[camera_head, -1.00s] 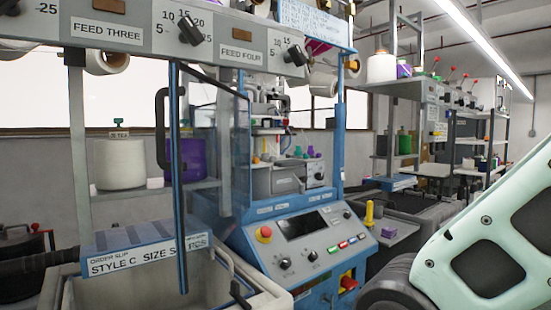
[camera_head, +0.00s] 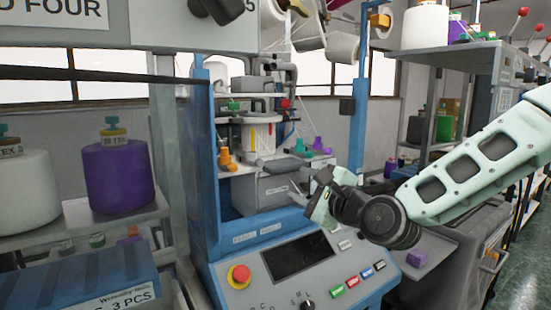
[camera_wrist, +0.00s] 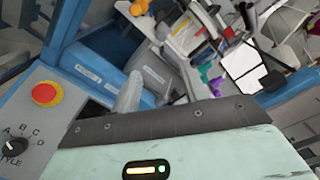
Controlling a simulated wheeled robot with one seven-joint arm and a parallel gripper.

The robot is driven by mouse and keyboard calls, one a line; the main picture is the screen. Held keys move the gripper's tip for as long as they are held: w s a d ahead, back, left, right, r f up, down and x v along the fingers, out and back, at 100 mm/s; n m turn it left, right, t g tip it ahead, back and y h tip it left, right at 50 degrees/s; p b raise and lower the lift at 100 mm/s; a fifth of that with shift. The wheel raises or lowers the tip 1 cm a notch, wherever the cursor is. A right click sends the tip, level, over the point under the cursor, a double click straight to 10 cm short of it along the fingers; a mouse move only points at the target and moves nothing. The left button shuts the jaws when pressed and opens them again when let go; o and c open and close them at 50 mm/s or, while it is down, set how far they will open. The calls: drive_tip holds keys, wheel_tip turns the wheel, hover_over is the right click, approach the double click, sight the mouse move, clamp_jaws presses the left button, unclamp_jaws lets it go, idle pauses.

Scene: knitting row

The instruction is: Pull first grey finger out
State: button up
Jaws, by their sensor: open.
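The knitting machine (camera_head: 225,180) has a blue frame and a sloped control panel. My gripper (camera_head: 283,178) is open in front of its middle, above the panel. A dark grey finger-like piece (camera_head: 288,165) lies level at my gripper. A pale grey rounded piece (camera_wrist: 128,95) rises past the dark edge of my gripper in the wrist view. I cannot tell whether these are the grey finger or my own jaws. I see nothing clearly held. The grey box (camera_head: 262,193) behind is partly covered by my gripper.
The red emergency button (camera_head: 239,274) and several coloured buttons (camera_head: 352,280) sit on the panel below my gripper.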

sight(261, 164)
drive_tip(key=p+x, duration=0.5)
drive_tip(key=x, duration=1.1)
drive_tip(key=shift+w+a+r+p, duration=0.15)
drive_tip(key=shift+w+p, duration=0.1)
drive_tip(key=shift+p, duration=0.05)
drive_tip(key=shift+w+a, duration=0.25)
drive_tip(key=shift+w, duration=0.1)
